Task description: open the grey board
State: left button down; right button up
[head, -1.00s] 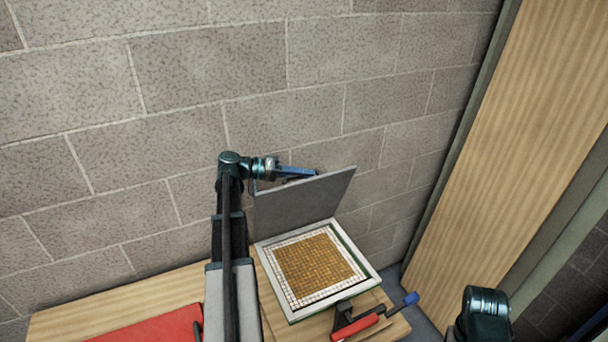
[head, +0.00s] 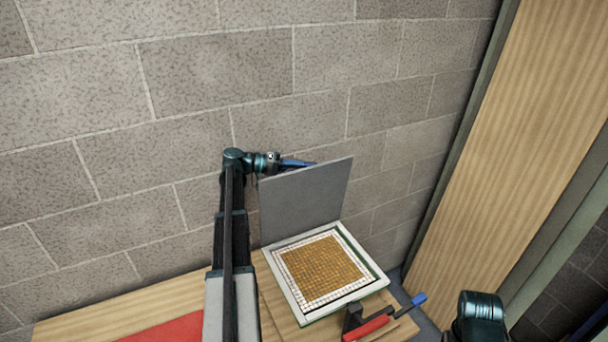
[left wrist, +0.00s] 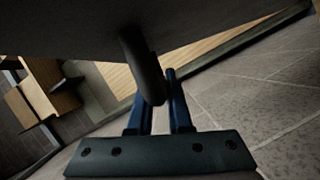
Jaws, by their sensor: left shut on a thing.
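The grey board (head: 305,198) stands steeply raised along the back edge of a white-framed panel (head: 372,284). The panel bears a mosaic of gold-brown tiles (head: 320,268) with a white tile border, and it lies uncovered. My left gripper (head: 298,163) is behind the board near its top left, its blue fingers partly hidden by it. In the left wrist view the fingers (left wrist: 160,108) are shut on a dark rounded handle (left wrist: 143,66), which sticks out from the board's dark underside-lit face (left wrist: 60,25). My right gripper is out of view.
A red-handled clamp (head: 366,326) with a blue end sits at the panel's front right on the wooden bench (head: 120,303). A red flat thing (head: 170,329) lies at the front left. A block wall (head: 190,80) rises close behind the board. A wooden post (head: 500,150) stands right.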

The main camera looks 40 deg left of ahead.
pick_arm(q)
jog(key=a, duration=0.1)
jog(key=w+a, duration=0.1)
jog(key=a, duration=0.1)
jog(key=shift+w+f, duration=0.15)
jog(key=shift+w, duration=0.15)
jog(key=c, duration=0.8)
grip_release()
jog(key=shift+c, duration=0.2)
jog(key=p+v, duration=0.1)
jog(key=v, duration=1.1)
jog(key=shift+p, duration=0.35)
